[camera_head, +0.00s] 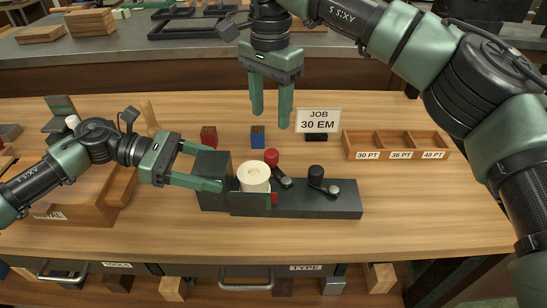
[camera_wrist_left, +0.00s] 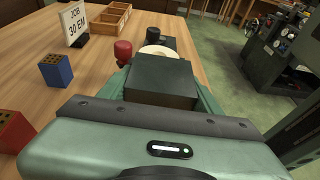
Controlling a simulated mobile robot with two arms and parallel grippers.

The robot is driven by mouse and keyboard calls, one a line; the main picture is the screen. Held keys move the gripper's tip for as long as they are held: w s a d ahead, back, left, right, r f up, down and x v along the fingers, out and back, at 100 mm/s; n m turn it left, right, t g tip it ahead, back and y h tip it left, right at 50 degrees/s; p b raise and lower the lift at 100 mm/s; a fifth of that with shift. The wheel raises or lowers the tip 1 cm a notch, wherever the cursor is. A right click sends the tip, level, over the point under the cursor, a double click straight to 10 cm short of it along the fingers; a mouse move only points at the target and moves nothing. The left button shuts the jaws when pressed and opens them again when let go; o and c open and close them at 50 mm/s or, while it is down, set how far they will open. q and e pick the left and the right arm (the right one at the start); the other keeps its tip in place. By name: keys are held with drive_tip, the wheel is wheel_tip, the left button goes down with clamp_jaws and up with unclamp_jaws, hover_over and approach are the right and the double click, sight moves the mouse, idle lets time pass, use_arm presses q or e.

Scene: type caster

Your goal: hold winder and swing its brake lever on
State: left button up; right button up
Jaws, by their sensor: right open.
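The winder is a dark base (camera_head: 345,208) with a block (camera_head: 211,166) at its left end, a cream spool (camera_head: 254,178), a red-knobbed part (camera_head: 271,157) and a black-knobbed part (camera_head: 317,173). Which one is the brake lever I cannot tell for sure. My left gripper (camera_head: 212,168) has its fingers on both sides of the block, seemingly closed on it. In the left wrist view the block (camera_wrist_left: 160,82) sits between the fingers, with the red knob (camera_wrist_left: 123,50) beyond. My right gripper (camera_head: 271,106) is open and empty, pointing down above and behind the winder.
A JOB 30 EM sign (camera_head: 318,121) stands behind the winder, left of a labelled wooden tray (camera_head: 398,155). A red block (camera_head: 209,136) and a blue block (camera_head: 257,137) stand behind it. A wooden case (camera_head: 90,205) lies at left. The table's front right is clear.

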use_arm(q)
drive_tip(key=o, duration=0.5)
drive_tip(key=v, duration=1.2)
